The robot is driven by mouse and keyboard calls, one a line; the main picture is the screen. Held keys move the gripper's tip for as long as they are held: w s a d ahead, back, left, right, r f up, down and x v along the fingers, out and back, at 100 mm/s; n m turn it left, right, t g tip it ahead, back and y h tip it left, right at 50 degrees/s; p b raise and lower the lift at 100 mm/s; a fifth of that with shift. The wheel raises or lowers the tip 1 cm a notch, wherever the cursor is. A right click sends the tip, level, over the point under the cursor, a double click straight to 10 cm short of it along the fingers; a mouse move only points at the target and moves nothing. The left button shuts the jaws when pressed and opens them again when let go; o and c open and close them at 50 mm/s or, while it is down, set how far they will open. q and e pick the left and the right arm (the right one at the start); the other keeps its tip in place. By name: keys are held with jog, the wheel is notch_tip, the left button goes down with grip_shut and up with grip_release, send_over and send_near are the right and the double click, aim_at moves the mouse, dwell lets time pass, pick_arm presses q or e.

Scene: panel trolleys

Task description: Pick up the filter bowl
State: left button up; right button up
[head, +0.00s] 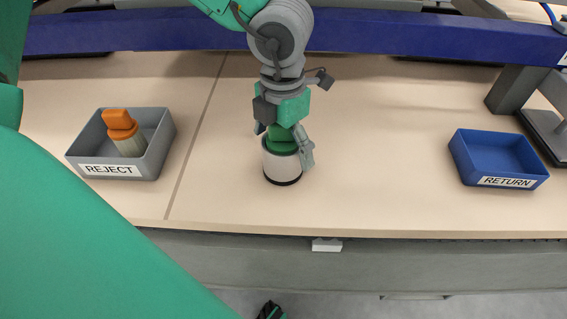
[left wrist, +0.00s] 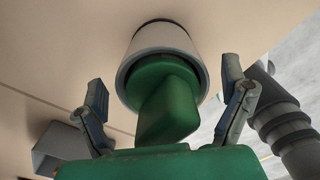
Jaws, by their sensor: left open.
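The filter bowl (head: 281,165) is a pale grey-white cylinder with a dark base ring, standing upright on the bench top. A green block-shaped grip (head: 281,138) shows in its open end. In the left wrist view the bowl's pale wall (left wrist: 163,39) and the green grip (left wrist: 168,105) lie between my fingers. My left gripper (head: 284,143) is open over the bowl, one finger on each side. In the left wrist view both fingers of the gripper (left wrist: 165,75) stand apart from the green grip. My right gripper is not in view.
A grey REJECT bin (head: 157,160) on the left holds an orange-topped filter piece (head: 123,132). A blue RETURN bin (head: 462,160) on the right looks empty. A blue beam (head: 140,31) crosses behind. The bench top (head: 380,150) is clear between bowl and RETURN bin.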

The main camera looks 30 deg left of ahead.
pick_arm(q)
jog(key=c, duration=1.7)
jog(key=shift+o, duration=0.2)
jog(key=shift+r, duration=0.1)
